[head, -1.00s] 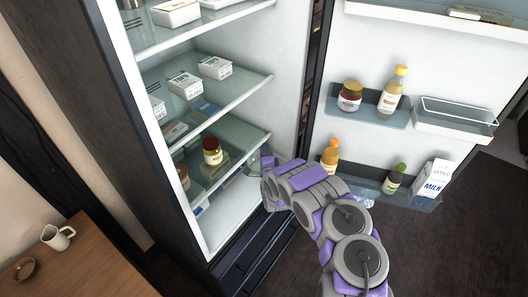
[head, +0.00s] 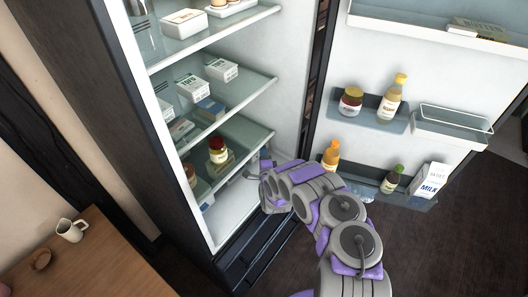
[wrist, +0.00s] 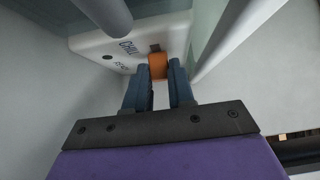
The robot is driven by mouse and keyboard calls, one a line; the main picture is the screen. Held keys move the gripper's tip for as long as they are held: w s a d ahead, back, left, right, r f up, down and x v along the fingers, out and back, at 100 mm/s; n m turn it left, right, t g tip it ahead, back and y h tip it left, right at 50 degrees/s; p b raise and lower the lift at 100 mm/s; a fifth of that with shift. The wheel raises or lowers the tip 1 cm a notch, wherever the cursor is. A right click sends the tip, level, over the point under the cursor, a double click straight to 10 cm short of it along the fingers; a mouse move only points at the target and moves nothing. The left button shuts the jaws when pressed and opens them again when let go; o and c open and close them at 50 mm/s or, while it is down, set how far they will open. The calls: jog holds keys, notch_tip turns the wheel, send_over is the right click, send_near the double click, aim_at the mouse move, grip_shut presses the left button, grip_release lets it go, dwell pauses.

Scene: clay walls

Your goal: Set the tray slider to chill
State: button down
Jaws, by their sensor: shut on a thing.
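In the wrist view a white tray front (wrist: 100,50) hangs under a glass shelf. It bears the dark word CHILL and a second, smaller marking that I cannot read surely. An orange slider (wrist: 158,65) sits at the tray's right part, below a small dark notch. My gripper (wrist: 158,76) has its two blue-grey fingers on either side of the slider and is shut on it. The slider's exact position along its track is partly hidden by the fingers. In the head view my gripper (head: 262,165) is inside the fridge at its right wall, mostly hidden by my arm.
The fridge's glass shelf (head: 245,150) bears a red-lidded jar (head: 218,152). The open door (head: 375,55) at right holds bottles and a milk carton (head: 430,181). A wooden table (head: 75,262) with a white jug (head: 72,230) stands at lower left. Dark floor at lower right is clear.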

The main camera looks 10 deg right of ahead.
jog(key=c, duration=1.4)
grip_release()
jog(key=shift+s+a+f, duration=0.15)
jog(key=shift+s+f, duration=0.1)
jog(key=shift+f, duration=0.15)
jog(key=shift+o, duration=0.8)
jog(key=shift+r, duration=0.1)
jog(key=shift+r, duration=0.15)
jog(key=s+p, duration=0.6)
jog(key=s, duration=1.1)
jog(key=shift+s, duration=0.15)
jog(key=shift+a, duration=0.1)
